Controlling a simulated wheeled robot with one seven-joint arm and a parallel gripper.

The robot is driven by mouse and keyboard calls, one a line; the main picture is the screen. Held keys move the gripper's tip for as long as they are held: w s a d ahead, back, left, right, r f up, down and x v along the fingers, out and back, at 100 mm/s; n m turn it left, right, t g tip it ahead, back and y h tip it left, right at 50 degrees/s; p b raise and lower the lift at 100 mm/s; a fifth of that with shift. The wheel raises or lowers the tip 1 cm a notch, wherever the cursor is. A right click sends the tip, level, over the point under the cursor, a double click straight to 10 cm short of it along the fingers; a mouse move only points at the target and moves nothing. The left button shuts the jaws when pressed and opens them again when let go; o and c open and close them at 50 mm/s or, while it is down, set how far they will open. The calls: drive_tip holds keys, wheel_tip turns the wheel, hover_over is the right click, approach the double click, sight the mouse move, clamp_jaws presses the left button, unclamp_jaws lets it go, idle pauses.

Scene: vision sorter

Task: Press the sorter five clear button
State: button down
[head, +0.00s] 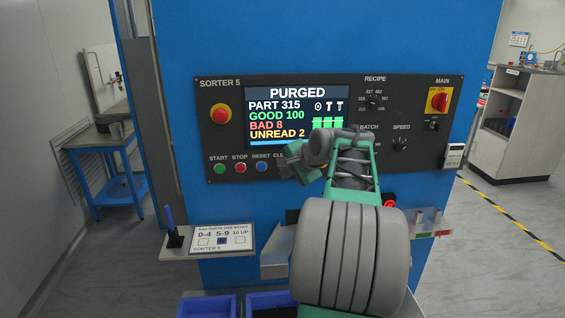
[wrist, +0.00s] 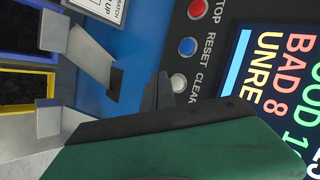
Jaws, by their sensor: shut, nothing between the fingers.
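The sorter 5 panel (head: 214,172) is dark, on a blue cabinet, with a lit screen (head: 298,112) reading PURGED, PART 315, GOOD 100, BAD 8, UNREAD 2. In the wrist view the white clear button (wrist: 179,82) shows beside its CLEAR label, in line with the blue reset button (wrist: 187,46). My gripper (wrist: 163,92) is shut and empty, its dark fingertips just beside the clear button in that view. I cannot tell whether they touch it. In the head view my arm hides the clear button and part of its label.
A red mushroom button (head: 220,114) sits left of the screen. The green start button (head: 219,168) and red stop button (head: 240,167) are in the same row. A shelf with a card (head: 222,238) and blue bins (head: 207,307) lie below. A metal chute (wrist: 90,58) projects from the cabinet.

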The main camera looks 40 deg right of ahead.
drive_tip(key=shift+w+d, duration=0.25)
drive_tip(key=shift+w, duration=0.2)
idle(1.7)
drive_tip(key=shift+w+d+p, duration=0.25)
drive_tip(key=shift+w+p, duration=0.1)
drive_tip(key=shift+p, duration=0.15)
drive_tip(key=shift+w+d+p, duration=0.25)
drive_tip(key=shift+w+p, duration=0.05)
drive_tip(key=shift+p, duration=0.15)
idle(0.3)
idle(0.4)
drive_tip(key=shift+s+a+b, duration=0.4)
drive_tip(key=shift+s+a, duration=0.1)
drive_tip(key=shift+s, duration=0.15)
